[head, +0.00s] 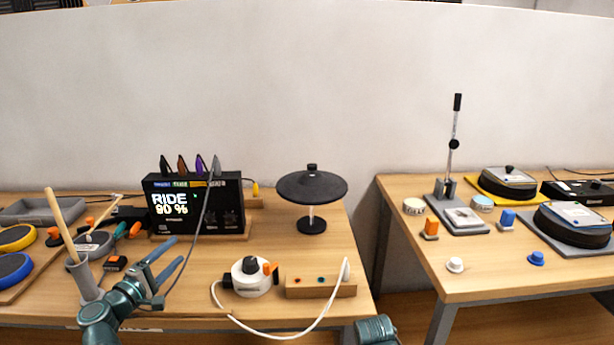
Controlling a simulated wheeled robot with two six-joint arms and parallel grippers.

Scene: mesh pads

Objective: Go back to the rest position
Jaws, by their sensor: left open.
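My left gripper (173,252) is over the front of the left table, pointing up and to the right in the picture. Its two fingers are apart and nothing shows between them. It is in front of the black box with the lit "RIDE 80 %" screen (168,204) and just right of a grey holder (86,280) with a wooden stick. Whether it touches anything cannot be told. A teal part of my right arm (376,331) shows at the bottom edge; its gripper is out of view.
A white round device (251,277) with a white cable, a wooden block (320,284) and a black lamp-like disc on a stand (312,187) are on the left table. A gap separates it from the right table (480,287), which holds a lever stand (447,188) and black round pads.

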